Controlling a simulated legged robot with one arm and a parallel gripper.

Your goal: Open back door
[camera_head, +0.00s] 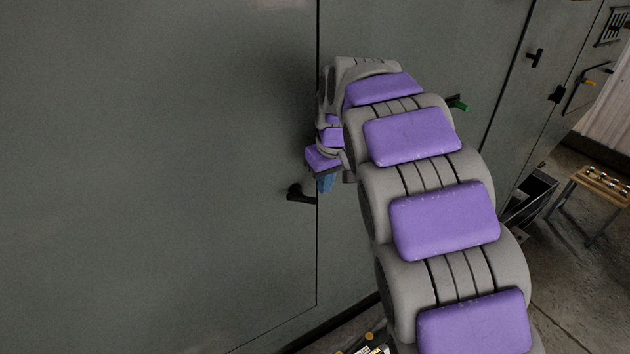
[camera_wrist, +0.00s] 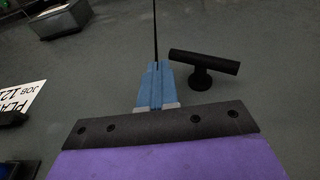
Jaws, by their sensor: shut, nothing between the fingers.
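A large grey door panel (camera_head: 160,150) fills the left of the head view, with its edge marked by a thin dark vertical seam. A black handle (camera_head: 300,194) sits on it just left of the seam. In the wrist view it is a black T-shaped handle (camera_wrist: 204,65) on a short round post. My gripper (camera_head: 326,184) is at the seam, right of the handle in the head view; its blue fingers (camera_wrist: 158,66) are together and empty. In the wrist view the fingertips meet the seam line, beside the handle and apart from it. I cannot tell whether they touch the panel.
A wooden stool (camera_head: 602,182) stands on the floor at right. A white label (camera_wrist: 22,100) and a grey box (camera_wrist: 60,18) show left in the wrist view.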

